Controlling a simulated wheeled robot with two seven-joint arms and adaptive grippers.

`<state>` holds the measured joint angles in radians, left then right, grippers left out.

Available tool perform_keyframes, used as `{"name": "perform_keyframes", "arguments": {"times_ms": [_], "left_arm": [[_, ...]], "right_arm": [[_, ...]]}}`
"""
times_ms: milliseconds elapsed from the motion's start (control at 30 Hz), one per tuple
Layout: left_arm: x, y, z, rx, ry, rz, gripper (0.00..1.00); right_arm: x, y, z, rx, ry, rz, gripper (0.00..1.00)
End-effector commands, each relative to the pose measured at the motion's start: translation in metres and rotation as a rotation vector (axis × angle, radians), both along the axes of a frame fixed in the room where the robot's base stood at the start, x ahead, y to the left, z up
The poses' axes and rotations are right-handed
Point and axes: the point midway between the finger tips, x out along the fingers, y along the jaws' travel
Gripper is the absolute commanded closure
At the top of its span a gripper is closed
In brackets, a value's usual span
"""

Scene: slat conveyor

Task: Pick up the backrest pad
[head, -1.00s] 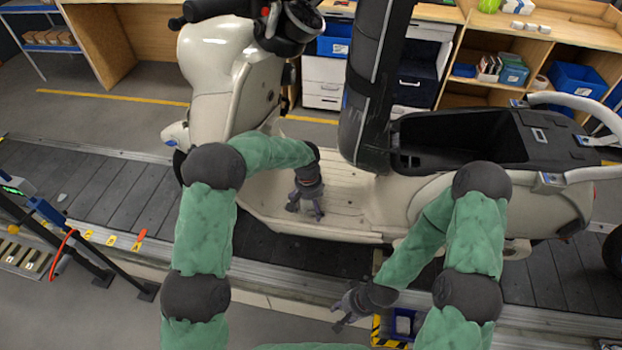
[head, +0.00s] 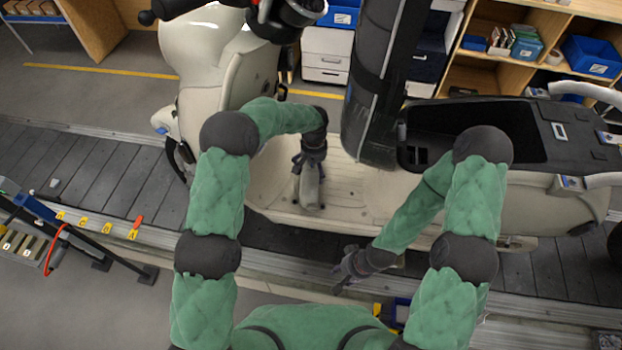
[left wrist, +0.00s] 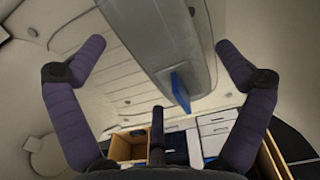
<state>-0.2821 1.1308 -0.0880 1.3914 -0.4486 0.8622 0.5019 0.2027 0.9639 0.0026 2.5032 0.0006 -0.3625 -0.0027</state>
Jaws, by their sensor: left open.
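A grey elongated piece (head: 309,188), which looks like the backrest pad, is over the scooter's cream footboard (head: 345,190) in the head view. In the left wrist view the grey piece (left wrist: 160,45) spans from the top edge to between my fingers, with a blue tab (left wrist: 181,91) at its side. My left gripper (head: 308,165) is open at the piece's far end. Its fingers in the left wrist view (left wrist: 155,75) stand apart on both sides, with visible gaps. My right gripper (head: 340,279) is open and empty in front of the scooter, by the conveyor edge.
The scooter body stands on the dark slat conveyor (head: 95,180). A dark upright column (head: 385,80) rises close right of my left gripper. The open black compartment (head: 490,135) is further right. Drawers (head: 326,65) and shelves stand behind. A tool stand (head: 40,220) is at left.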

Motion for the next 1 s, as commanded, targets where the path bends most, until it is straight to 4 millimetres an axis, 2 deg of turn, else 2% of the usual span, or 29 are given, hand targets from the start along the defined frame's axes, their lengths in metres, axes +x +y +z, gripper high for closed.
{"name": "perform_keyframes", "arguments": {"times_ms": [400, 733, 767, 933, 967, 1000], "left_arm": [[0.001, -0.004, -0.047, 0.0, -0.001, 0.0, 0.0], [0.001, -0.004, -0.053, 0.0, -0.002, 0.0, 0.0], [0.001, -0.004, -0.053, 0.0, -0.002, 0.0, 0.06], [0.001, -0.004, -0.053, 0.0, -0.002, 0.0, 0.54], [0.001, -0.004, -0.053, 0.0, -0.002, 0.0, 0.61], [0.001, -0.004, -0.053, 0.0, -0.002, 0.0, 0.61]], "right_arm": [[0.0, 0.0, -0.006, 0.0, 0.0, 0.0, 0.6], [0.0, 0.0, -0.006, 0.0, 0.0, 0.0, 0.6], [0.0, 0.0, -0.006, 0.0, 0.0, 0.0, 0.6], [0.0, 0.0, -0.006, 0.0, 0.0, 0.0, 0.6], [0.0, 0.0, -0.006, 0.0, 0.0, 0.0, 0.6], [0.0, 0.0, -0.006, 0.0, 0.0, 0.0, 0.6]]}}
